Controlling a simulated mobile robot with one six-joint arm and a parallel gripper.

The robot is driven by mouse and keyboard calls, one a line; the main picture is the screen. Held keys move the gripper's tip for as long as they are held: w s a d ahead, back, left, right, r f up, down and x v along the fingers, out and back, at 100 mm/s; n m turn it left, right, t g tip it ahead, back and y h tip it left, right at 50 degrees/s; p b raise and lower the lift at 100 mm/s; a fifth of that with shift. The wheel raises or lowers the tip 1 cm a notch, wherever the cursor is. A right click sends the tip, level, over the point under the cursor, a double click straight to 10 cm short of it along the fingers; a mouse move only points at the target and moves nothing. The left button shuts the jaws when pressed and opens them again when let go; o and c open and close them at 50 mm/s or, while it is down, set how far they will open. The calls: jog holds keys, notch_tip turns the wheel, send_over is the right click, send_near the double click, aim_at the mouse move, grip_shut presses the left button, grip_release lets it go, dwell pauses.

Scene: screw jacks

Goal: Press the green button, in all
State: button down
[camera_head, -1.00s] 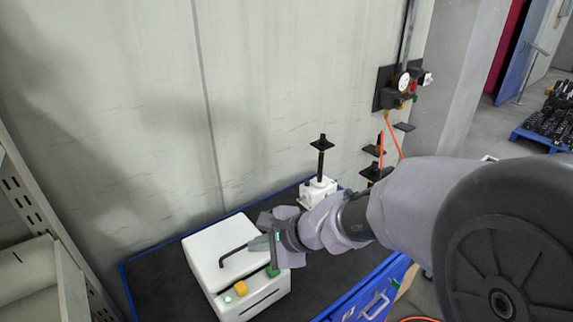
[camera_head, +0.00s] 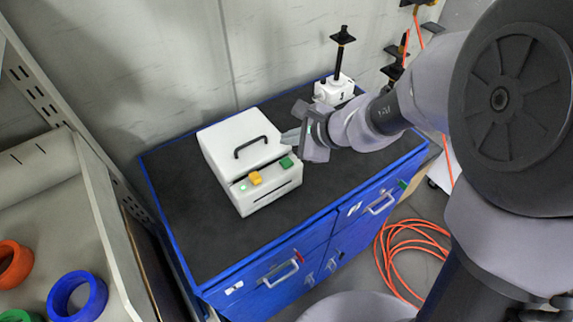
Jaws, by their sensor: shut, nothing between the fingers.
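The green button (camera_head: 286,162) is a small square block on the sloped front strip of a white box (camera_head: 232,142), at its right end. A yellow button (camera_head: 255,178) and a small lit green spot (camera_head: 243,187) are to its left on the same strip. The box has a black handle on its lid and stands on the dark top of a blue cabinet. My gripper (camera_head: 290,137) is shut and empty, its tip pointing left, just above and behind the green button. Whether it touches the box cannot be told.
A white screw jack (camera_head: 334,88) with a black post stands at the cabinet's back right. The dark cabinet top (camera_head: 190,210) is clear in front and left of the box. A shelf with coloured rings (camera_head: 78,295) is at the left. An orange hose (camera_head: 400,262) lies on the floor.

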aim_at(289, 164)
notch_tip(289, 164, down, 6)
jog(key=b, duration=0.4)
jog(key=shift+r, duration=0.25)
dwell(1.5)
jog(key=shift+f+b, duration=0.35)
jog(key=shift+b, duration=0.35)
jog(key=shift+f+b, duration=0.45)
jog(key=shift+b, duration=0.1)
dwell(0.6)
jog(key=shift+r+p, duration=0.7)
jog(key=shift+r, duration=0.2)
notch_tip(289, 164, up, 5)
jog(key=p, duration=0.4)
